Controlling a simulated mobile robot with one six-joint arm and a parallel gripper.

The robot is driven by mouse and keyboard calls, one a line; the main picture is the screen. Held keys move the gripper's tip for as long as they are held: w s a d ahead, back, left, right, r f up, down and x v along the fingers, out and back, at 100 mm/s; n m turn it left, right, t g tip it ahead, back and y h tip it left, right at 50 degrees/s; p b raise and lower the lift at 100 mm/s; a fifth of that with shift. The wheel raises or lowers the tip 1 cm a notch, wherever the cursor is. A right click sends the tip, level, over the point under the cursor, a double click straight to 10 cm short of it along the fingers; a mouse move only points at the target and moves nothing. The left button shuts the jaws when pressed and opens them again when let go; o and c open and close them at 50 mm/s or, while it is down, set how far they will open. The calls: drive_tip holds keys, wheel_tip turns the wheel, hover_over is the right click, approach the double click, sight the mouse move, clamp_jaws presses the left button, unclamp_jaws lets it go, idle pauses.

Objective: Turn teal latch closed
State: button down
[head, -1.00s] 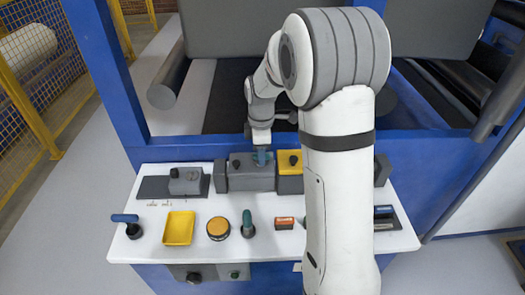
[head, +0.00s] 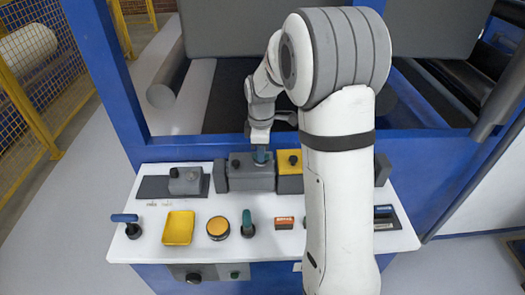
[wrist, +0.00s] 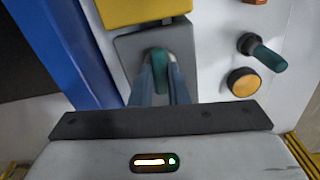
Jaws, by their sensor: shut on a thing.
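The teal latch (wrist: 158,58) sits on top of a grey block (wrist: 131,49) in the wrist view. My gripper (wrist: 160,78) is shut on the latch, with a finger on each side of it. In the head view the latch (head: 261,155) shows only in part under my gripper (head: 260,148), on the grey block (head: 245,180) at the back of the white panel. The fingers hide part of the latch, and its exact angle is hard to tell.
A yellow block (head: 289,163) with a black knob stands right beside the grey block. A second teal handle (head: 248,225), an orange button (head: 217,228), a yellow tray (head: 178,228) and a blue-handled lever (head: 125,220) stand in front. A blue frame rises behind the panel.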

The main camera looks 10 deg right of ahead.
drive_tip(key=m, duration=1.2)
drive_tip(key=shift+b, duration=0.3)
drive_tip(key=shift+m, duration=1.8)
drive_tip(key=shift+r+m, duration=0.1)
drive_tip(key=shift+m, duration=0.2)
drive_tip(key=c, duration=1.4)
unclamp_jaws()
